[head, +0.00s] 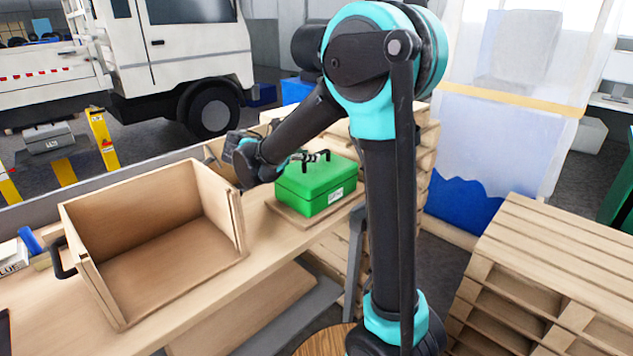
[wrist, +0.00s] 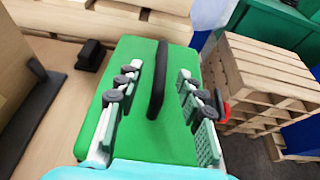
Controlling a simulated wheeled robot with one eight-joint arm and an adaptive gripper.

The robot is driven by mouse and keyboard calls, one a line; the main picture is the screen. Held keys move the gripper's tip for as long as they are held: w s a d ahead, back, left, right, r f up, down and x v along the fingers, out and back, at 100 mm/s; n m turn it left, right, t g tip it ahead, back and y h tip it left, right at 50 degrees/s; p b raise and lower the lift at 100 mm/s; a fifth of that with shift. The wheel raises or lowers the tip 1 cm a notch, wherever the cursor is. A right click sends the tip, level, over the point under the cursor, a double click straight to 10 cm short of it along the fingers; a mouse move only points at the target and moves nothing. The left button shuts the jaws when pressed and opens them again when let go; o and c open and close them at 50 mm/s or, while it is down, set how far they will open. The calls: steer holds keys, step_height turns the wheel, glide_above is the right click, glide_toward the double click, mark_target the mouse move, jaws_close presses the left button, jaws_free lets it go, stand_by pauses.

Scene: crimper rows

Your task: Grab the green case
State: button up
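The green case (head: 314,187) sits on a thin wooden board at the right end of the workbench, with a white label on its front. In the wrist view the green case (wrist: 140,115) fills the middle, with its black handle (wrist: 158,80) running lengthwise on the lid. My gripper (wrist: 155,95) is open above the lid, its two fingers on either side of the handle and apart from it. In the head view my gripper (head: 312,157) shows just over the case top, partly hidden by my arm.
An open wooden box (head: 165,250) with a black handle stands on the workbench (head: 270,235) left of the case. Stacked pallets (head: 425,150) stand behind the case and more pallets (head: 550,270) at right. A white truck (head: 150,60) is in the background.

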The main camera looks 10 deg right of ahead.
steer(key=x, duration=0.4)
steer(key=shift+w+d+f, duration=0.1)
steer(key=shift+w+d, duration=0.1)
steer(key=shift+d, duration=0.15)
jaws_close()
